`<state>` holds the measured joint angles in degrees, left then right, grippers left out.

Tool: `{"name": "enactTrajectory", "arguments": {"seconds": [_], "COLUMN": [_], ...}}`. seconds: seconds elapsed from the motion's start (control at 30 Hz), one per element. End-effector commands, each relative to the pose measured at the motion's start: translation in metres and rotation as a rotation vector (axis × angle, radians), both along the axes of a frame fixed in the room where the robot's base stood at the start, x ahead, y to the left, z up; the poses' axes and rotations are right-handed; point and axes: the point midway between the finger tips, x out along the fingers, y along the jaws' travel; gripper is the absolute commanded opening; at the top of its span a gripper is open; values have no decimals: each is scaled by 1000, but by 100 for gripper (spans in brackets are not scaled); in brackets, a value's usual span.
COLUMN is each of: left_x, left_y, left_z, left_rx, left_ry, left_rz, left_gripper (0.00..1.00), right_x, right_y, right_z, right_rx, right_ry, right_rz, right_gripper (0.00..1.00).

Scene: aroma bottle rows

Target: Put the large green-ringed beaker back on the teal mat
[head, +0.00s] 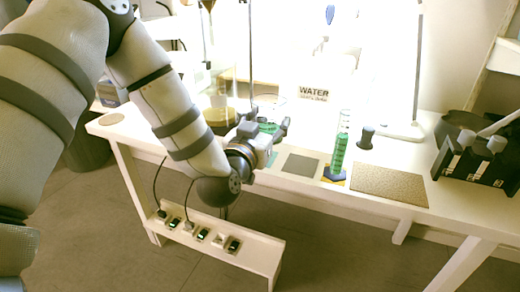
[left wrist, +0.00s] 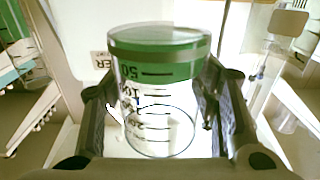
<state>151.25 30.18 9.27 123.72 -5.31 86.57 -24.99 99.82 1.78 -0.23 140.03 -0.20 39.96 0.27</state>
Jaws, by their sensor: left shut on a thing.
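The large green-ringed beaker (left wrist: 158,98) is clear, with black volume marks and a green band near its rim. In the left wrist view it stands between the two dark fingers of my left gripper (left wrist: 160,112), which is shut on it. In the head view the gripper (head: 268,126) is over the front part of the table, and a bit of the green band (head: 267,128) shows between the fingers. A teal strip of the mat (head: 271,160) shows just beside and below the gripper; my wrist hides most of it. My right gripper is not in view.
Right of the gripper are a grey square mat (head: 301,166), a tall cylinder with green liquid (head: 340,150), a dark stopper-like piece (head: 366,138) and a cork mat (head: 390,184). A black rack (head: 480,160) stands at the far right. A WATER sign (head: 313,93) is behind.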

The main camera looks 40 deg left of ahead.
Motion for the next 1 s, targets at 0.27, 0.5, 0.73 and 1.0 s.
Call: {"name": "enactTrajectory", "arguments": {"seconds": [0.27,0.5,0.73,1.0], "left_x": [37,45,45,45], "left_y": [40,48,48,48], "left_z": [-59,-87,-97,-101], "left_rx": [1,-1,0,0], "left_ry": [4,7,-2,1], "left_rz": [0,-1,-2,-2], "left_gripper": [17,17,17,67], "right_x": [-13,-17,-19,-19], "right_y": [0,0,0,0], "right_z": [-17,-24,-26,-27], "right_rx": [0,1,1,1], "right_ry": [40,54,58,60], "right_rz": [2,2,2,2], "right_gripper": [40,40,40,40]}}
